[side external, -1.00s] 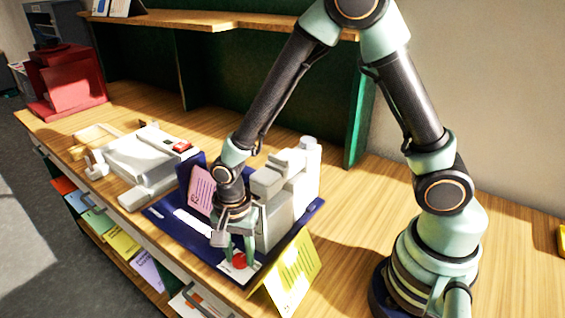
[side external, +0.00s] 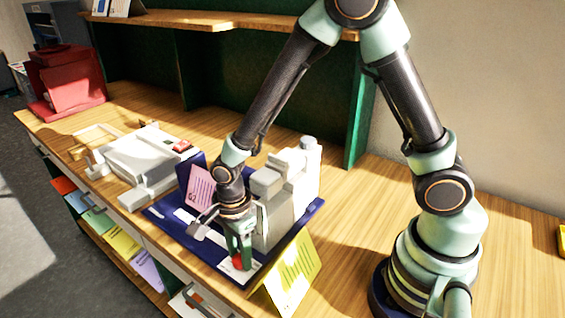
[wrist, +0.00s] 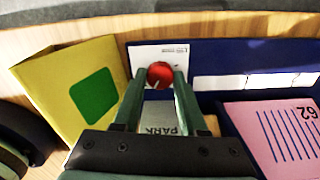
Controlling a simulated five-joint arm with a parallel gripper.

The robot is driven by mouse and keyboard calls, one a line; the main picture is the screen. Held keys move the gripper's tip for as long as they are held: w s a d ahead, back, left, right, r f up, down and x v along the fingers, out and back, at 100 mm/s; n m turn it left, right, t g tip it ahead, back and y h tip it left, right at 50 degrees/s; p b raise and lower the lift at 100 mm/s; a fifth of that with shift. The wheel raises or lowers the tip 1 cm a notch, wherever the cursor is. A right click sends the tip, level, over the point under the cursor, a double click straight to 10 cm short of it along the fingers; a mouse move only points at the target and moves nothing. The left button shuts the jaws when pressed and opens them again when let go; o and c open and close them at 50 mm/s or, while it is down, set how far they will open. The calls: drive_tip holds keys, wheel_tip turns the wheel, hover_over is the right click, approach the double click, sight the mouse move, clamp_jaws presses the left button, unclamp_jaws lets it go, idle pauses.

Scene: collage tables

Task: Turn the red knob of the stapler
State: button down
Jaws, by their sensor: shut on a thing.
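In the side view the red knob (side external: 238,264) shows partly behind a finger. The pale grey stapler (side external: 290,200) stands upright on the mat just behind my gripper. My gripper (side external: 241,261) points down with its fingers around the knob. In the wrist view my gripper (wrist: 160,78) has a fingertip on each side of the knob, shut on it. A grey plate reading "PARK" (wrist: 160,118) lies between the fingers, its edges hidden.
A yellow folded card (side external: 290,275) stands close to the right of my gripper. A pink card (side external: 201,188) stands on the blue mat (side external: 205,250) to the left. A white machine (side external: 145,155) is farther left, and a red machine (side external: 65,80) is at the far end.

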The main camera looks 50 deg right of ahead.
idle(0.3)
drive_tip(key=shift+c, duration=2.2)
unclamp_jaws()
wheel_tip(320, 180, up, 12)
wheel_tip(320, 180, up, 8)
drive_tip(key=n+t, duration=0.4)
drive_tip(key=n, duration=0.6)
hover_over(240, 258)
drive_tip(key=w+d, duration=0.3)
drive_tip(key=d, duration=0.2)
drive_tip(key=s+d+r+n+t, duration=0.1)
drive_tip(key=s+d+r+n, duration=0.2)
drive_tip(key=s+d+n, duration=0.4)
drive_tip(key=d+n, duration=0.1)
drive_tip(key=n, duration=0.1)
drive_tip(key=shift+s+n+t, duration=0.15)
drive_tip(key=shift+n+t, duration=0.15)
